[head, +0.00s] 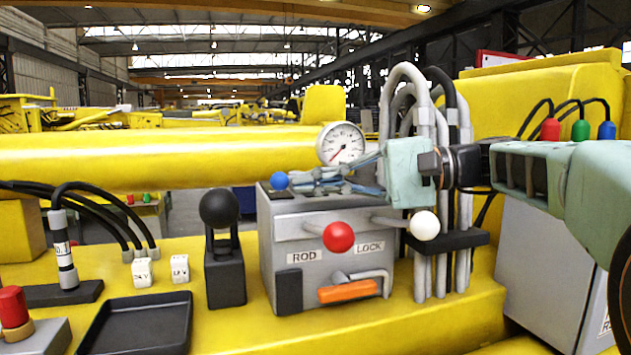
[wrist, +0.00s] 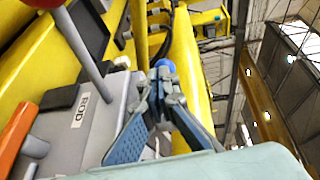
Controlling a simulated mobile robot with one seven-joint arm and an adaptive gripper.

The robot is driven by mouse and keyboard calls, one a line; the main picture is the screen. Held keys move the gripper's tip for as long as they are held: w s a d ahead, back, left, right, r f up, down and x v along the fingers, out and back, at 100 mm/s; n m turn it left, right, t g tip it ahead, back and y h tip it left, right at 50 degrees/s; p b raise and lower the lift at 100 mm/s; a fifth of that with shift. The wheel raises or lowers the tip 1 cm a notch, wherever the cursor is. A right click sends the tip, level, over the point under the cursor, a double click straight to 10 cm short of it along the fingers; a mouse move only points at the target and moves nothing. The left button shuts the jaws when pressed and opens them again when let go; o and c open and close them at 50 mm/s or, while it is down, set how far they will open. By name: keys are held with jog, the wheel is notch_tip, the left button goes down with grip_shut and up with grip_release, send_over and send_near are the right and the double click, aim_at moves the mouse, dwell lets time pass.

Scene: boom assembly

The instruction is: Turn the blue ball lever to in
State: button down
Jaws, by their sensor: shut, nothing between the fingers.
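The blue ball (head: 279,181) of the lever is at the upper left edge of the grey control box (head: 312,260). My gripper (head: 300,180) reaches in from the right over the box top, its fingertips just right of the ball. In the wrist view the blue ball (wrist: 165,65) shows right beyond the shut fingertips (wrist: 163,84). The fingers hold nothing. I cannot tell whether they touch the ball. The lever's shaft is mostly hidden, and no "in" marking can be read.
A red ball lever (head: 338,237) and a white ball lever (head: 425,225) stick out from the box front, above an orange handle (head: 347,290). A black ball lever (head: 219,208) stands to the left. A gauge (head: 341,144) and upright hoses (head: 443,200) rise close behind my gripper.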

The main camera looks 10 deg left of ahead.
aim_at(288, 181)
jog(key=shift+s+a+b, duration=0.25)
jog(key=shift+a, duration=0.25)
jog(key=shift+s+a+b, duration=0.2)
jog(key=shift+s+a, duration=0.05)
jog(key=shift+a, duration=0.2)
jog(key=shift+s+a, duration=0.1)
jog(key=shift+a, duration=0.25)
jog(key=shift+d, duration=0.1)
